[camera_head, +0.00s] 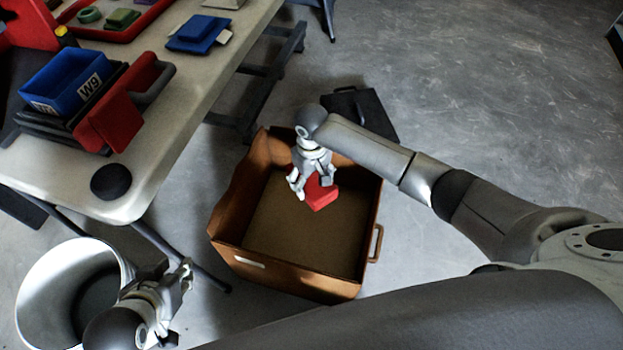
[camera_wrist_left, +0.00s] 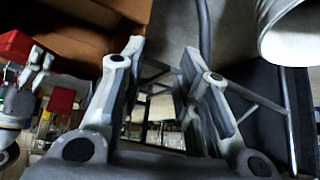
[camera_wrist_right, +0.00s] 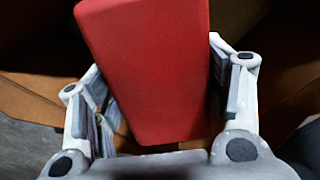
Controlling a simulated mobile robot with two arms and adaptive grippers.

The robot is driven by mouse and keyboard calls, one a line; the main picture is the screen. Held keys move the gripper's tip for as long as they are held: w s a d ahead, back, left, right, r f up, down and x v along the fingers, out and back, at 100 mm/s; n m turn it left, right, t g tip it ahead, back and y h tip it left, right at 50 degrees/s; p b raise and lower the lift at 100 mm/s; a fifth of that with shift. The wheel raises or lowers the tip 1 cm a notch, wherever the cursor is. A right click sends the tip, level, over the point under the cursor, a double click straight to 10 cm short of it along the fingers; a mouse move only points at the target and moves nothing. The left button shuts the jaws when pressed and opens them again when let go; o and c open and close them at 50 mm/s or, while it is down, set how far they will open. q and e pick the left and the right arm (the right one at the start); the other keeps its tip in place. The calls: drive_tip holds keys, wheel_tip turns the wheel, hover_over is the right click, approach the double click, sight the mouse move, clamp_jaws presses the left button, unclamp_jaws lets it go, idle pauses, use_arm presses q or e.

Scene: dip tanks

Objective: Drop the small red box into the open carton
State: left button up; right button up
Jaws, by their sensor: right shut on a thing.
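The small red box (camera_head: 322,195) is in my right gripper (camera_head: 313,184), over the open carton (camera_head: 228,204). In the right wrist view the red box (camera_wrist_right: 150,70) fills the space between the two fingers of the right gripper (camera_wrist_right: 160,105). The carton is brown and open at the top, and its floor looks bare around the box. Whether the box touches the carton floor cannot be told. My left gripper (camera_head: 180,285) is near the white bin, left of the carton. In the left wrist view the left gripper (camera_wrist_left: 165,80) has its fingers apart with nothing between them.
A table (camera_head: 165,110) at the left holds a blue bin (camera_head: 68,82), a red tool and a blue box (camera_head: 197,34). A white round bin (camera_head: 40,285) stands at the lower left. A dark flat case (camera_head: 372,112) lies behind the carton. Floor at the right is clear.

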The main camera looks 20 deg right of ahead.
sight(311, 177)
use_arm(q)
drive_tip(key=shift+w+d+r+t, duration=0.15)
drive_tip(key=shift+w+t, duration=0.15)
drive_tip(key=shift+w, duration=0.2)
use_arm(e)
drive_tip(key=shift+f, duration=0.2)
drive_tip(key=o, duration=1.2)
wheel_tip(311, 177, up, 12)
